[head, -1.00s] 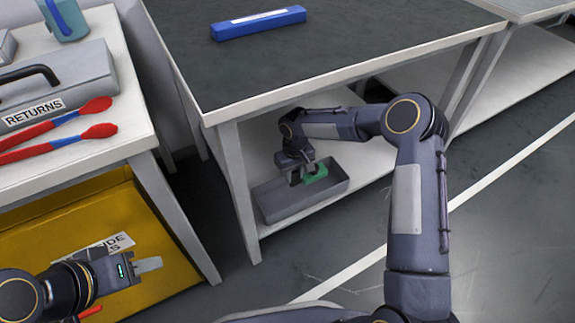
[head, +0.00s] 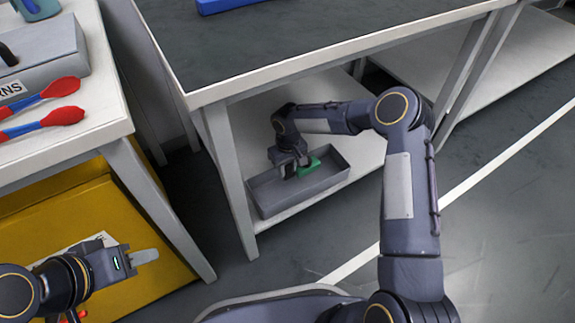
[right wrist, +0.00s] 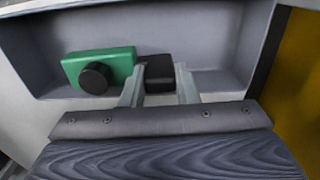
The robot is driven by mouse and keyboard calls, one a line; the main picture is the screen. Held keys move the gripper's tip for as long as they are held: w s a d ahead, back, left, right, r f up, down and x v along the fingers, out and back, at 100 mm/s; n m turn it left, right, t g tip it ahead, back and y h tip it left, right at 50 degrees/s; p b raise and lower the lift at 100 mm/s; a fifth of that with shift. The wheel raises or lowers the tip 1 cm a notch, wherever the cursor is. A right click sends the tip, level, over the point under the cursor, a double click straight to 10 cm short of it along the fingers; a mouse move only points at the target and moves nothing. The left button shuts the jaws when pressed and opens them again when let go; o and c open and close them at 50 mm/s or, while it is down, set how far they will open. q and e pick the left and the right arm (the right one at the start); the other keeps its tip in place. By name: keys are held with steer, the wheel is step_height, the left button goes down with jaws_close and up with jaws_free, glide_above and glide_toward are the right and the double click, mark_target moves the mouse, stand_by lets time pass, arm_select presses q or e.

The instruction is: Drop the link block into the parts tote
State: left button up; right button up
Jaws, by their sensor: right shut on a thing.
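The link block (right wrist: 98,68) is green with a round black knob. A black part (right wrist: 159,72) next to its green body appears joined to it. My right gripper (right wrist: 159,85) is shut on this black part, with a pale finger on each side. The block also shows as green (head: 309,167) in the head view, beside the gripper (head: 293,168) and over the inside of the grey parts tote (head: 300,199). Whether the block touches the tote's floor is unclear. My left gripper (head: 144,257) is at lower left, away from the tote; its finger gap is hidden.
The tote stands on the lower shelf (head: 268,125) of a dark-topped table (head: 300,45), whose leg (head: 228,180) is close at left. A white bench (head: 95,120) with red-and-blue tools (head: 45,123) is at left, above a yellow bin (head: 150,240).

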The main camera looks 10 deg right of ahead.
steer(key=o, duration=1.1)
steer(key=shift+r, duration=0.15)
step_height(320, 180, up, 8)
steer(key=p, duration=0.3)
steer(key=shift+f, duration=0.2)
